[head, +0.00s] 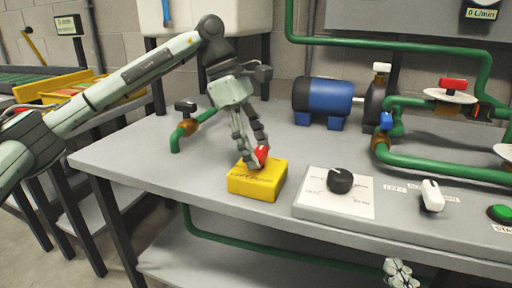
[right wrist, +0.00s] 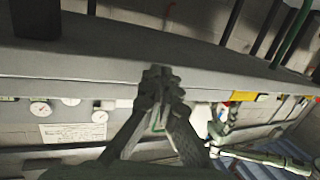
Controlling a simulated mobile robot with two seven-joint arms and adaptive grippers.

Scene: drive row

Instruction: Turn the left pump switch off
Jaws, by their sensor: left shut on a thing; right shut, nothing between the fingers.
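A yellow switch box (head: 257,182) stands near the front left of the grey bench, with a red handle (head: 263,154) on top. I take it for the left pump switch; its lettering is too small to read. My left gripper (head: 252,148) reaches down over the box, shut on the red handle, and its fingers partly hide the handle. My right gripper (right wrist: 158,78) is shut and empty in the right wrist view. Only its tip shows in the head view (head: 400,273), below the bench's front edge at the right.
Right of the box are a panel with a black dial (head: 340,180), a white switch (head: 432,196) and a green button (head: 500,213). A blue pump motor (head: 323,98) and green pipes (head: 440,168) stand behind. A black-handled valve (head: 186,107) is behind and left of the box.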

